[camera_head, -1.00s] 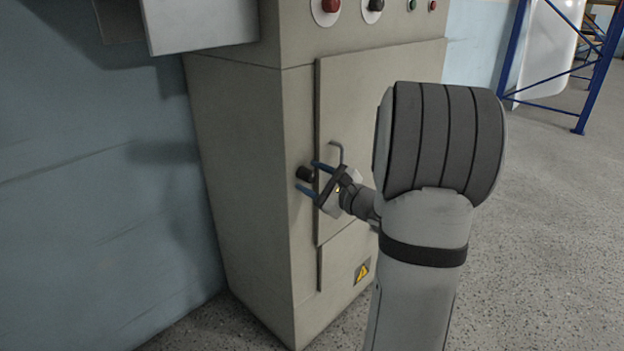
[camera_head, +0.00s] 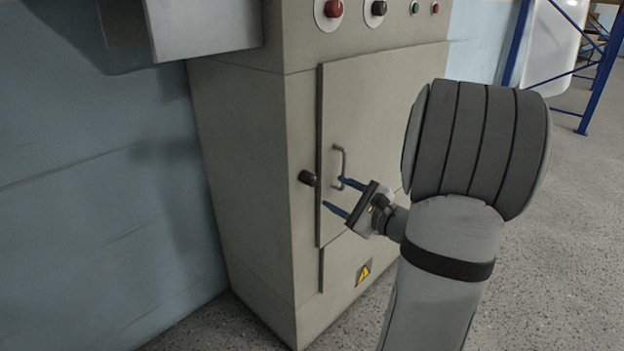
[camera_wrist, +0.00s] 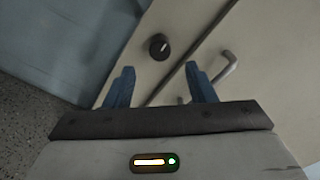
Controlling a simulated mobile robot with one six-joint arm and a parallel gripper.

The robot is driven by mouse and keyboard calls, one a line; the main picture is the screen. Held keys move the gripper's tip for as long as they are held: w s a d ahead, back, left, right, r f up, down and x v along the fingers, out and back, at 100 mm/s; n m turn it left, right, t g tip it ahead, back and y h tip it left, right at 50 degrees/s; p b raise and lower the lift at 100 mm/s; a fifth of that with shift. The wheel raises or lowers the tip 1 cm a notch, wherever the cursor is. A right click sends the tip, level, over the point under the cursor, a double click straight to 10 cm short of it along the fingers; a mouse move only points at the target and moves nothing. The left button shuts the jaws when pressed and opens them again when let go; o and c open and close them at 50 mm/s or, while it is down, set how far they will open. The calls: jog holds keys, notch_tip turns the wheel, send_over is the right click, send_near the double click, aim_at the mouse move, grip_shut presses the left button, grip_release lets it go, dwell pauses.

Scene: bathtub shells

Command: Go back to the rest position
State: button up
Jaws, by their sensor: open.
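My gripper (camera_head: 338,196) is open and empty in front of the beige cabinet (camera_head: 240,150). Its two blue fingers point toward the cabinet front and stand apart from the black knob (camera_head: 307,178), which is just beyond them to the left. The knob (camera_wrist: 158,46) also shows in the wrist view, ahead of and between the fingertips (camera_wrist: 158,82). A grey bar handle (camera_head: 340,164) is on the cabinet door (camera_head: 375,120), close to the upper finger in the head view. The door looks shut.
A red button (camera_head: 332,9) and a black switch (camera_head: 376,9) are at the cabinet's top. A grey box (camera_head: 205,28) juts from the blue wall (camera_head: 90,200) at left. A blue rack (camera_head: 603,75) stands far right. Speckled floor (camera_head: 550,250) is clear at right.

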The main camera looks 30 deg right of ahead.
jog(key=s+a+r+n+g+y+p, duration=0.1)
jog(key=s+a+r+n+g+p, duration=0.4)
jog(key=a, duration=0.3)
jog(key=s+a+r+n+g+p, duration=0.3)
jog(key=a+n+g+p, duration=0.15)
jog(key=a+p, duration=0.2)
jog(key=s+a+r+n+g+y+p, duration=0.1)
jog(key=s+a+r+n+g+p, duration=0.35)
jog(key=a, duration=0.35)
jog(key=s+d+r+n+h+p, duration=0.3)
jog(key=s+r+n+h+p, duration=0.2)
jog(key=r+n+h+p, duration=0.3)
notch_tip(320, 180, up, 2)
jog(key=n+p, duration=0.2)
jog(key=p, duration=0.1)
jog(key=shift+s, duration=0.35)
jog(key=shift+r, duration=0.1)
